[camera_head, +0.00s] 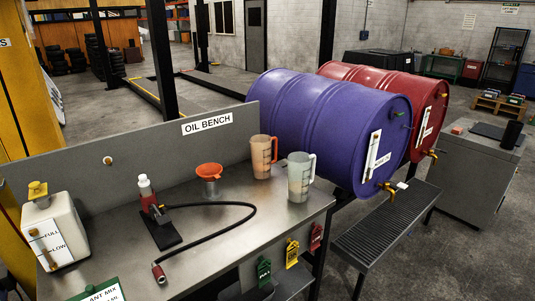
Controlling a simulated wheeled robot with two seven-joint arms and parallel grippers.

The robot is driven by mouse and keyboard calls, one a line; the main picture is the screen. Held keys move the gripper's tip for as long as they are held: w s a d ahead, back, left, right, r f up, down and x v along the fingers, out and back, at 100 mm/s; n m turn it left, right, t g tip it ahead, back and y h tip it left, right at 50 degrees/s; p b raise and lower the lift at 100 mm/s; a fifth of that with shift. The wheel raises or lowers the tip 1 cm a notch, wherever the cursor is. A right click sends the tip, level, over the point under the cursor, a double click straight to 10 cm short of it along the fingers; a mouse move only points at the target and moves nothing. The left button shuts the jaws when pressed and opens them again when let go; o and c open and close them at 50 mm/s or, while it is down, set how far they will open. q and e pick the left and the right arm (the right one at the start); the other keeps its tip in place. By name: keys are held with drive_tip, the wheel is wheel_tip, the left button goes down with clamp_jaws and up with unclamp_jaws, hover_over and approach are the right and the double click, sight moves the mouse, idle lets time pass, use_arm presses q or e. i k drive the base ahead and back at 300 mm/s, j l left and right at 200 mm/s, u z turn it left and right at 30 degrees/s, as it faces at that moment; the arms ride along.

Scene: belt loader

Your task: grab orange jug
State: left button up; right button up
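An orange jug (262,156) stands upright at the back right of the metal bench, close to the grey back panel. Its handle points right in the picture. A clear grey jug (299,178) stands a little nearer and to its right, also with its handle on the right. A small gap separates the two jugs. Neither of my grippers is in the picture.
An orange funnel (209,171) stands left of the orange jug. A pump with a black hose (230,230) lies across the bench (200,258). A white container (54,235) is at the left. Purple (325,125) and red (425,95) drums lie behind the bench's right end.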

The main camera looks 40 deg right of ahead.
sight(260, 145)
drive_tip(key=z, duration=1.05)
